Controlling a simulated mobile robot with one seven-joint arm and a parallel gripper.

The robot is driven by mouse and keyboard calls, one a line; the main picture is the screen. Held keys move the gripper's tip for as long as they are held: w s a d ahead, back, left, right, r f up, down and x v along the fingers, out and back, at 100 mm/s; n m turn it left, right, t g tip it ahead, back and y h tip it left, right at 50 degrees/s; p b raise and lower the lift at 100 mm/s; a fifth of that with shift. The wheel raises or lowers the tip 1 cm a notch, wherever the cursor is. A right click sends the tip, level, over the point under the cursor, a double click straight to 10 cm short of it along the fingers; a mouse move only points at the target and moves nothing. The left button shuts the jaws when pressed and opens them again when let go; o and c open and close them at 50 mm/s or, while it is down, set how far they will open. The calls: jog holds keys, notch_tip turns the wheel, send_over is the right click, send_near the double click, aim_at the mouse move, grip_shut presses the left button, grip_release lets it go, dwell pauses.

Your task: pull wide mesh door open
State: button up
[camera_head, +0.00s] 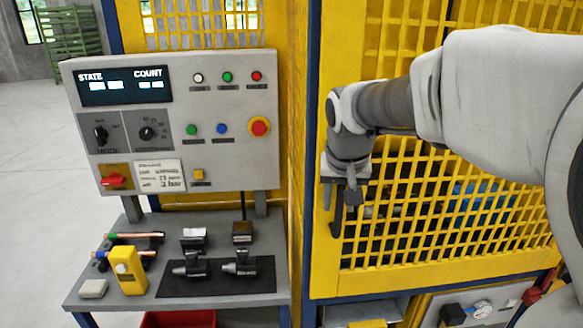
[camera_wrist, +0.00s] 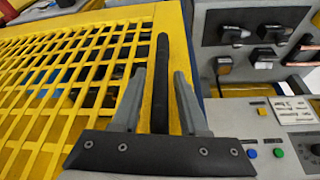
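The wide yellow mesh door (camera_head: 450,258) fills the right of the head view, its left edge close beside a dark blue post. It also shows on the left of the wrist view (camera_wrist: 62,95). A black upright bar handle (camera_head: 337,218) is on the door's left frame, partly hidden by my gripper. My gripper (camera_head: 350,196) points down at the handle's upper part. In the wrist view, the handle (camera_wrist: 161,95) stands between the two grey fingers of my gripper (camera_wrist: 159,73), with a visible gap on each side. The fingers are open and not clamped on it.
A control panel (camera_head: 222,160) with buttons stands left of the door. Below it, a grey bench (camera_head: 220,303) holds clamps, copper tubes and a yellow device (camera_head: 127,270). A lower cabinet with a gauge (camera_head: 480,308) sits below the door. Open floor lies far left.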

grip_shut()
jog(key=shift+r, duration=0.1)
dwell(1.1)
